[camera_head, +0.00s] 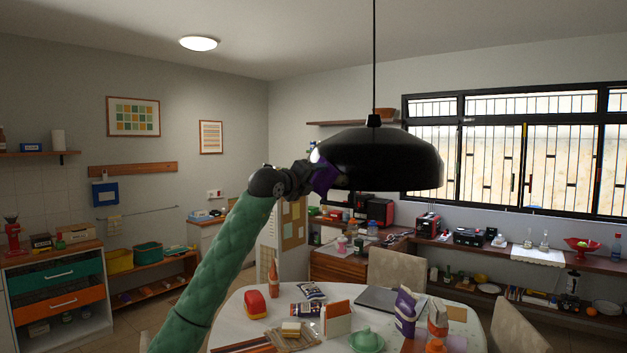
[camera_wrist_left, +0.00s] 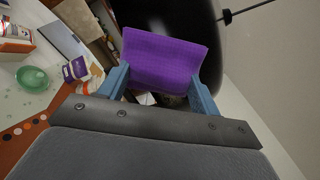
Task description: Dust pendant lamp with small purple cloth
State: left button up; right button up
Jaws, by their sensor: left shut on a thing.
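The black pendant lamp (camera_head: 385,158) hangs on a thin cord in the middle of the head view. My left gripper (camera_head: 312,176) is raised at the lamp's left side, shut on the small purple cloth (camera_head: 326,175). The cloth is at the left edge of the shade; whether it touches cannot be told for sure. In the left wrist view the purple cloth (camera_wrist_left: 163,60) spans between the blue fingers of my left gripper (camera_wrist_left: 160,85), with the dark lamp shade (camera_wrist_left: 185,14) right behind it. My right gripper is not in view.
Below stands a white table (camera_head: 235,318) crowded with packages, a green bowl (camera_head: 366,339), a laptop (camera_head: 382,298) and a red-and-yellow object (camera_head: 254,304). Chairs (camera_head: 397,268) stand around it. Shelves and counters line the walls. The air around the lamp is clear.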

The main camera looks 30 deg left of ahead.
aim_at(332, 178)
pick_arm(q)
jog(key=shift+w, duration=0.3)
jog(key=shift+s+d+b, duration=0.2)
jog(key=shift+d+b, duration=0.45)
jog(key=shift+d, duration=1.3)
jog(key=shift+s+d+b, duration=0.1)
jog(key=shift+d+b, duration=0.5)
jog(key=shift+d, duration=1.55)
jog(key=shift+b, duration=0.45)
jog(key=shift+w+a+b, duration=0.2)
jog(key=shift+a+b, duration=0.65)
jog(key=shift+a, duration=1.85)
jog(key=shift+w+a, duration=0.1)
jog(key=shift+a, duration=1.3)
jog(key=shift+b, duration=0.3)
